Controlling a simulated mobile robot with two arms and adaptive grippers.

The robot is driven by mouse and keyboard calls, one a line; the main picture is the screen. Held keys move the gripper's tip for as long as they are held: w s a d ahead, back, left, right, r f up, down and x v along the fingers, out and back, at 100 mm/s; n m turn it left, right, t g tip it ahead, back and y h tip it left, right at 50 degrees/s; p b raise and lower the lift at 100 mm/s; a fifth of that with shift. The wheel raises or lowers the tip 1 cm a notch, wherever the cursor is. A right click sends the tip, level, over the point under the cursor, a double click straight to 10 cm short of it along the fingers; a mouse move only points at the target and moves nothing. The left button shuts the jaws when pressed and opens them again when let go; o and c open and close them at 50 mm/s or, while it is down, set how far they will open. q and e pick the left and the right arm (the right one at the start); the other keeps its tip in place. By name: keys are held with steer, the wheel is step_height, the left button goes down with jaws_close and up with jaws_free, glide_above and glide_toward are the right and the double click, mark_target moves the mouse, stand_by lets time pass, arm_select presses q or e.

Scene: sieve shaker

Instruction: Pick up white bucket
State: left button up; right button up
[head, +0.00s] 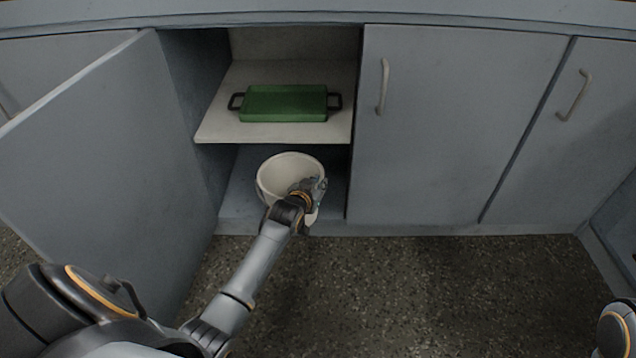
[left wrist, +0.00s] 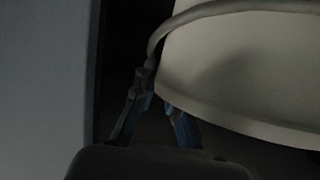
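The white bucket (head: 275,176) stands upright on the floor of the open cabinet's lower compartment. Its pale wall (left wrist: 240,65) and curved handle (left wrist: 190,18) fill the upper right of the left wrist view. My left gripper (head: 316,187) is at the bucket's right front side and covers part of it. In the left wrist view my left gripper's fingers (left wrist: 160,104) lean toward each other, with the handle's end close to one fingertip and the bucket edge close to the other. The dark picture does not show whether they grip anything. My right gripper is out of view.
A green tray (head: 285,104) with dark handles sits on the shelf (head: 215,128) above the bucket. The open cabinet door (head: 120,170) stands to the left of my left arm. The closed door (head: 455,130) bounds the opening on the right. The speckled floor (head: 430,290) in front is clear.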

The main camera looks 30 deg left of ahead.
arm_select(q)
steer(key=shift+o, duration=1)
steer(key=shift+s, duration=0.1)
steer(key=v, duration=1.1)
steer(key=shift+s+r, duration=0.25)
steer(key=shift+s, duration=0.1)
steer(key=shift+d, duration=0.15)
steer(key=shift+c, duration=0.2)
